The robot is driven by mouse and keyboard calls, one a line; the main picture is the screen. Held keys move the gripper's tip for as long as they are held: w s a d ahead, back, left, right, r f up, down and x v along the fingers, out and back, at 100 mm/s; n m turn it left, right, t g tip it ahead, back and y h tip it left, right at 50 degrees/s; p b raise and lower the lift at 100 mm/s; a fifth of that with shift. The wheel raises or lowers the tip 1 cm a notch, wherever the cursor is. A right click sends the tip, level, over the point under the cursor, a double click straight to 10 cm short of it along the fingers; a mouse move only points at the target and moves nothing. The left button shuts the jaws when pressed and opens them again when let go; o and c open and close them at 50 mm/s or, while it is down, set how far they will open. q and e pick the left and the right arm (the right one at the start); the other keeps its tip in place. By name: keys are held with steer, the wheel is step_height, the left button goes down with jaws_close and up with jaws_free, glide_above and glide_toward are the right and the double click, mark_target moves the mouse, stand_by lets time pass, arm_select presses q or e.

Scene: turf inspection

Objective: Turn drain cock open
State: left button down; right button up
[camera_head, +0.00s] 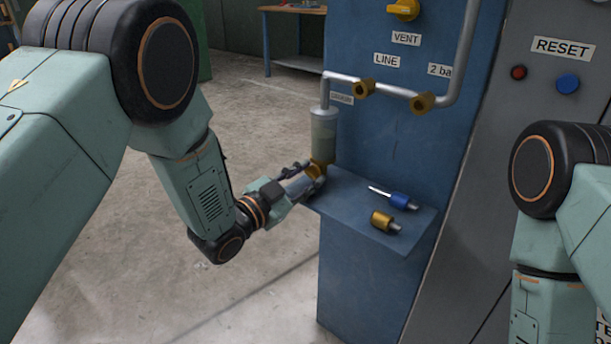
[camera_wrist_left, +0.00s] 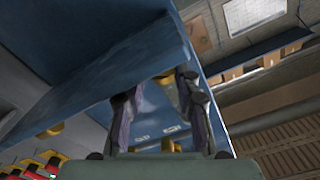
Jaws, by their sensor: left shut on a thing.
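The drain cock (camera_head: 318,168) is a brass-coloured fitting under a clear cylindrical bowl (camera_head: 323,135) on the blue panel. My left gripper (camera_head: 308,172) reaches in from the left and is shut on the cock, just above the left end of the small shelf. The fingers partly hide it. In the left wrist view my left gripper (camera_wrist_left: 160,105) shows its two fingers with a brass-coloured part (camera_wrist_left: 168,85) between them. The cock's exact angle cannot be told. My right arm shows at the right edge, but its gripper is out of view.
A grey pipe (camera_head: 345,79) with brass joints runs above. A yellow VENT knob (camera_head: 403,10) is higher. Open floor lies left.

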arm_select(q)
steer(key=c, duration=1)
jaws_free()
steer(key=shift+f, duration=0.1)
